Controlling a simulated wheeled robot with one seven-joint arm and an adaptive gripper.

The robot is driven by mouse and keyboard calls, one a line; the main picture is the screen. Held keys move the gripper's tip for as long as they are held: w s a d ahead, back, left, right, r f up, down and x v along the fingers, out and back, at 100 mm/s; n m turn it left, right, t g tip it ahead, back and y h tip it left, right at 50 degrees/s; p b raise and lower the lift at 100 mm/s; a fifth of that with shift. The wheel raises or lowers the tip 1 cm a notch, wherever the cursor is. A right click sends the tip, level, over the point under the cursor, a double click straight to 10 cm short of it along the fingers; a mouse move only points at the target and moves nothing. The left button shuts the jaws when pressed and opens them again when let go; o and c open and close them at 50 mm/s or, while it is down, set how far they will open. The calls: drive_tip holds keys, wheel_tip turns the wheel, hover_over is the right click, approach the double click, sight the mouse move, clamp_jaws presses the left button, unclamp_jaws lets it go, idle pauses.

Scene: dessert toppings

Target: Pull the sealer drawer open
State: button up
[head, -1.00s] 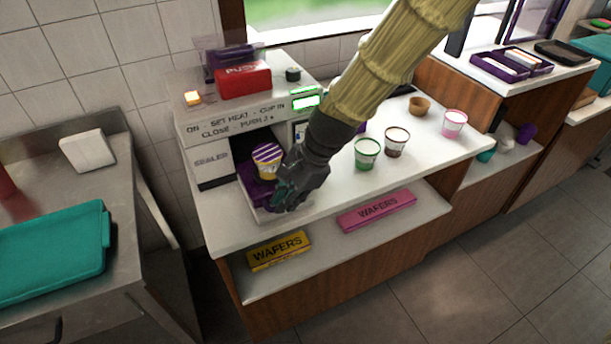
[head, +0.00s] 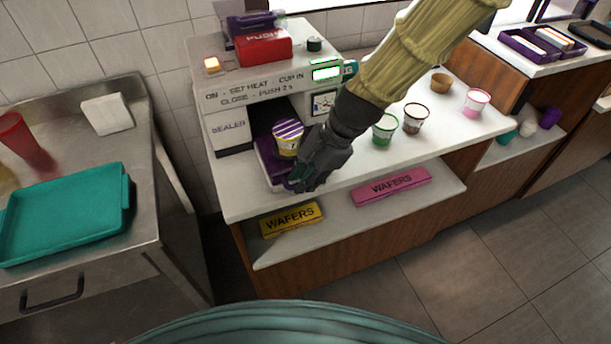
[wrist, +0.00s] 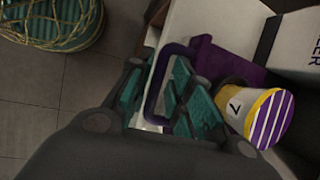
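The sealer (head: 228,128) is a white machine on the counter. Its purple drawer (head: 266,160) stands out from the front opening. A white and yellow cup with a purple-striped lid (head: 288,138) sits in the drawer; it also shows in the wrist view (wrist: 262,116). My gripper (head: 303,180) is at the drawer's front, at the right of the cup. In the wrist view, the purple drawer handle (wrist: 158,70) passes between the teal finger pads of my gripper (wrist: 153,92), which appear shut around it.
Green-rimmed (head: 384,130) and brown-rimmed (head: 414,118) cups stand on the counter right of my arm. Wafer boxes, yellow (head: 291,219) and pink (head: 391,187), lie on the shelf below. A teal tray (head: 66,212) is on the steel table at left. Floor in front is clear.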

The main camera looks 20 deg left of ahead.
drive_tip(key=v, duration=1.2)
drive_tip(key=shift+f, duration=0.1)
idle(0.4)
drive_tip(key=s+d+f+n+h, duration=0.1)
drive_tip(key=d+f, duration=0.4)
drive_tip(key=f, duration=0.4)
drive_tip(key=s+d+f+n+t+h, duration=0.1)
drive_tip(key=d+f, duration=0.4)
drive_tip(key=f, duration=0.4)
drive_tip(key=s+d+f+n, duration=0.1)
drive_tip(key=s+d+f, duration=0.1)
drive_tip(key=d+f, duration=0.6)
drive_tip(key=s+d+f+n+h, duration=0.1)
drive_tip(key=s+d+f+n, duration=0.2)
drive_tip(key=s+d+f, duration=0.3)
drive_tip(key=s+d+f+n+h, duration=0.1)
drive_tip(key=s+d+f+n, duration=0.2)
drive_tip(key=s+f, duration=0.9)
drive_tip(key=s+d, duration=0.1)
drive_tip(key=d, duration=0.2)
drive_tip(key=shift+s+d+f+n+h, duration=0.2)
drive_tip(key=shift+s+f+n+h, duration=0.1)
drive_tip(key=shift+n+h, duration=0.1)
